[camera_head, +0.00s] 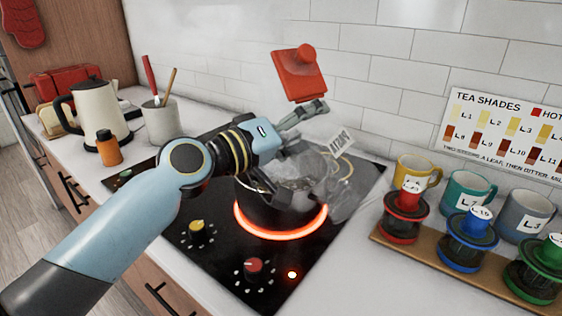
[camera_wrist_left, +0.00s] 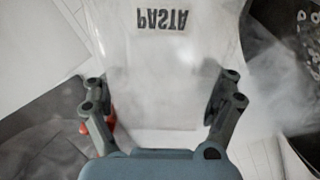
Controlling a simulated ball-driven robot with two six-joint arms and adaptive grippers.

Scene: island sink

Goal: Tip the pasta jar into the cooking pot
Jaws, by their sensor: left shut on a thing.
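The clear pasta jar (camera_head: 340,142), with a PASTA label, is tilted above the right side of the cooking pot (camera_head: 262,208). My left gripper (camera_head: 298,152) is shut on the jar, one finger on each side. In the left wrist view the jar (camera_wrist_left: 160,70) fills the space between the fingers and its label reads upside down. The dark pot stands on a glowing red ring of the hob. Pale haze and the see-through jar blur the pot's inside, so I cannot tell how much pasta is in either. My right gripper is not in view.
A red square lid with a knob (camera_head: 300,72) shows against the tiled wall behind the gripper. Cups (camera_head: 416,172) and coloured canisters on a wooden board (camera_head: 400,247) stand to the right. A kettle (camera_head: 98,108) and utensil crock (camera_head: 160,122) stand at the left.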

